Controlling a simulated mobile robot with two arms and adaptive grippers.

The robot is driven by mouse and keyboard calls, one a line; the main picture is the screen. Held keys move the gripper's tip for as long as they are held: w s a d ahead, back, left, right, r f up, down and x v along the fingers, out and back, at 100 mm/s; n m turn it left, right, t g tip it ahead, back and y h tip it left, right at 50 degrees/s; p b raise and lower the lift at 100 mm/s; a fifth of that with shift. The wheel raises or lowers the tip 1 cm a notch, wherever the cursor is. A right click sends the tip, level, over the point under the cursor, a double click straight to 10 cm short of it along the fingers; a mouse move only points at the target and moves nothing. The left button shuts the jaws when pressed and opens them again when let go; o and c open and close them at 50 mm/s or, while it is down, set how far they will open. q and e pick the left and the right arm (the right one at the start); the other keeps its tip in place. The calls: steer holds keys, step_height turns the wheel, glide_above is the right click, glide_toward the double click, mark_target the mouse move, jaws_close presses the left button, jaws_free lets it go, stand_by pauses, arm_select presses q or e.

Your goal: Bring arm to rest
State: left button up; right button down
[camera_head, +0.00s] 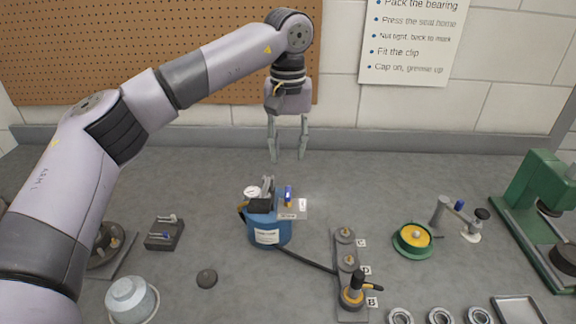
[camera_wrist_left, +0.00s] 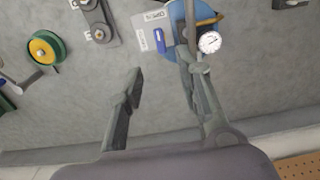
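My left arm (camera_head: 225,70) reaches in from the left and bends down at the wrist. My left gripper (camera_head: 287,155) points down over the back of the bench, behind the blue pump (camera_head: 268,230). Its two fingers are apart with nothing between them. In the left wrist view the gripper (camera_wrist_left: 165,75) is open too, with grey bench top between the fingers. The blue pump with its white gauge (camera_wrist_left: 209,42) lies beyond the right finger there. My right gripper is in neither view.
A plate with posts (camera_head: 348,262) holds a black-handled tool. A yellow-green round part (camera_head: 414,239) and a green press (camera_head: 535,205) stand right. Rings and a tray (camera_head: 518,309) are at the front. A small block (camera_head: 164,234) and a white container (camera_head: 132,299) stand left.

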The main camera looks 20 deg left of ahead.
arm_select(q)
steer(key=shift+r, duration=0.7)
